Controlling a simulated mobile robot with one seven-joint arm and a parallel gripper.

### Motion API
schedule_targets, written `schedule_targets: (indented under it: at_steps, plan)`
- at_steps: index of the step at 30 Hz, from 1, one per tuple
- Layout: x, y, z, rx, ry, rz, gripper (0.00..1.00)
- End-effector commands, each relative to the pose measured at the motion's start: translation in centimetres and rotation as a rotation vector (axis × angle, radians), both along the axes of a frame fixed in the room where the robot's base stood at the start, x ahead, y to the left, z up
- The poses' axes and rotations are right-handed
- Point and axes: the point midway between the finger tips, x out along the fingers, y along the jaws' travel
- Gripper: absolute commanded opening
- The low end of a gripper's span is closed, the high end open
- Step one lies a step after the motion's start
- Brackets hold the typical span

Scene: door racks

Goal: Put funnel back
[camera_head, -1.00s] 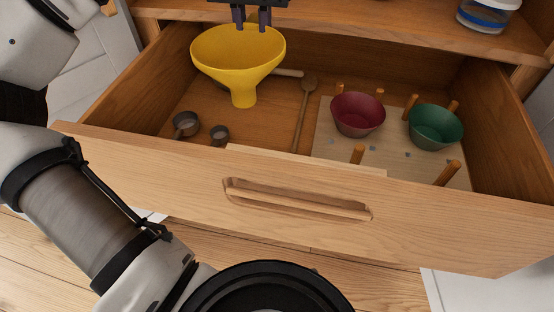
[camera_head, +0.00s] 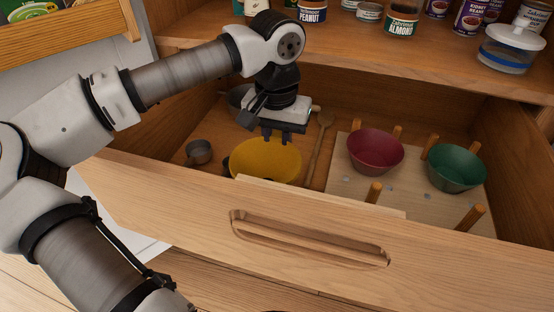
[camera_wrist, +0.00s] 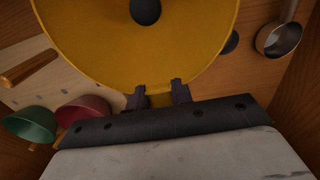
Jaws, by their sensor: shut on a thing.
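The yellow funnel (camera_head: 266,160) is upright, wide mouth up, inside the open drawer (camera_head: 250,215), left of the pegboard. My gripper (camera_head: 283,138) is above it, shut on the far part of its rim. In the wrist view the funnel (camera_wrist: 140,50) fills the top middle, with its dark spout hole showing, and the fingers of my gripper (camera_wrist: 158,94) pinch its rim. The funnel's lower part is hidden behind the drawer front, so I cannot tell whether its spout touches the drawer floor.
A pegboard (camera_head: 345,185) at the drawer's right holds a red bowl (camera_head: 375,152) and a green bowl (camera_head: 456,167). A wooden spoon (camera_head: 318,145) lies between funnel and pegboard. A metal measuring cup (camera_head: 198,152) sits at left. Jars and cans stand on the shelf (camera_head: 400,55) above.

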Motion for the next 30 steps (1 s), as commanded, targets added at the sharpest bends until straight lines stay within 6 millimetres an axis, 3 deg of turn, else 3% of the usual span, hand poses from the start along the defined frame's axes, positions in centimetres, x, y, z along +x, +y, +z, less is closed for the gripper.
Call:
schedule_targets:
  at_steps: [9, 21, 22, 27, 30]
  plan:
    - [-0.1, 0.0, -4.0, 0.000, 0.002, -0.001, 0.00]
    - [0.0, 0.0, -4.7, -0.001, 0.000, 0.000, 0.00]
    - [0.0, 0.0, -4.7, 0.000, 0.000, 0.000, 0.23]
    - [0.0, 0.0, -4.5, 0.000, 0.000, 0.000, 0.43]
    - [0.0, 0.0, -4.5, 0.000, 0.001, 0.000, 0.43]
